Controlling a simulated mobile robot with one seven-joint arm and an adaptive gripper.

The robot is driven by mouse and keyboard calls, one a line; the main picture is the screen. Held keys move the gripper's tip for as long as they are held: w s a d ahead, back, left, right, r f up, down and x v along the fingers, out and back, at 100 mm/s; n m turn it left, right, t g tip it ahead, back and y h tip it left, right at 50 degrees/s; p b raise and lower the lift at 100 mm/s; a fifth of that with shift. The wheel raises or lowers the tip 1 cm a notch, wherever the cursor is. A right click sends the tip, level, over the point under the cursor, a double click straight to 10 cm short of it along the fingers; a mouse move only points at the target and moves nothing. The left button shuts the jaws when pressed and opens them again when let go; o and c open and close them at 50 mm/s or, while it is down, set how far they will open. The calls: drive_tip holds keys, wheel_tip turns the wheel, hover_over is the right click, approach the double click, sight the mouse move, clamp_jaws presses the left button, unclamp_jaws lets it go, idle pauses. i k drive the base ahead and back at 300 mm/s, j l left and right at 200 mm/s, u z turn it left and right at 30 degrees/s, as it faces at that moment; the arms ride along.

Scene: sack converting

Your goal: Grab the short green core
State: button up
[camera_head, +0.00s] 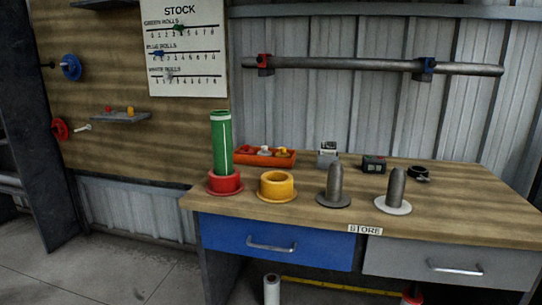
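A green core (222,148) with a pale vertical stripe stands upright at the left end of the workbench. Its lower end is in or behind the rim of a red ring-shaped holder (225,184), so its foot is hidden. It is the only green core that I can make out, and no second one shows for comparing length. My gripper is not in view.
On the wooden bench (460,208) stand a yellow ring holder (276,187), two grey pegs on round bases (335,184) (397,188), an orange tray (250,158) and small boxes. A blue drawer (230,235) is below. A white roll (271,289) stands on the floor.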

sight(221, 126)
drive_tip(key=i+l+u, duration=0.15)
drive_tip(key=i+l, duration=0.75)
drive_tip(key=i, duration=0.05)
